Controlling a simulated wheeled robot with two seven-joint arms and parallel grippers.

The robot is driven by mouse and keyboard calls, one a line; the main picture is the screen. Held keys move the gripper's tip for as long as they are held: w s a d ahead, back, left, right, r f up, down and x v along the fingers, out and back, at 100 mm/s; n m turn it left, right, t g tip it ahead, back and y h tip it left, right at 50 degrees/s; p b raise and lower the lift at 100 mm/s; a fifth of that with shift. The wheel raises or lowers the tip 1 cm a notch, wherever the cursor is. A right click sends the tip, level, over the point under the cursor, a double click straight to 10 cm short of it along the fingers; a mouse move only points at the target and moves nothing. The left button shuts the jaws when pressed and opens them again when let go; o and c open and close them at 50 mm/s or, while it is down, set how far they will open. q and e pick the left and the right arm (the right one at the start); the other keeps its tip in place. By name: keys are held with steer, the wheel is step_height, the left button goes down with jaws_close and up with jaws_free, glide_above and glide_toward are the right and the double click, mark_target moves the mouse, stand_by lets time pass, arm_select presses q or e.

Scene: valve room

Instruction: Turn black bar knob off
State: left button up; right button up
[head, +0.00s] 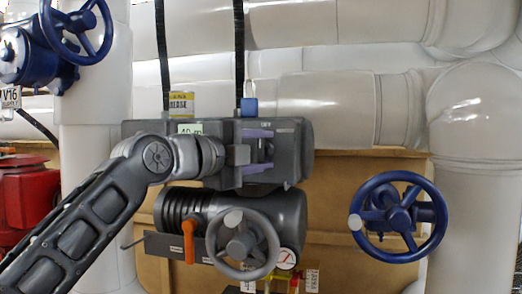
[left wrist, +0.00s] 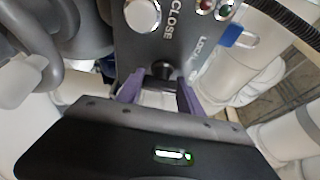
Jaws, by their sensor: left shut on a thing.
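The black bar knob (left wrist: 163,70) is on the dark grey control panel, between the purple fingers of my left gripper (left wrist: 159,92). In the head view, my left gripper (head: 262,150) reaches in from the left to the face of the grey actuator box (head: 300,150). Its fingers are shut on the knob, one on each side. The knob is mostly hidden by the fingers in the head view, and its exact angle cannot be told. The panel (left wrist: 172,50) carries the words CLOSE and LOCAL. My right gripper is not in view.
A grey handwheel (head: 243,245) and an orange lever (head: 188,240) sit just below the actuator box. A blue handwheel (head: 397,216) stands to the right, and another blue handwheel (head: 82,30) is at upper left. White pipes (head: 310,100) run behind. A red machine (head: 25,195) is at left.

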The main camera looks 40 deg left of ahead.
mark_target(258, 151)
arm_select(q)
steer(key=o, duration=1.4)
steer(key=shift+s, duration=0.1)
steer(key=s+b, duration=0.1)
steer(key=s, duration=0.2)
steer(key=s+b, duration=0.1)
steer(key=s, duration=0.2)
steer(key=shift+s+a+f, duration=0.1)
steer(key=shift+s+a, duration=0.1)
steer(key=shift+s, duration=0.6)
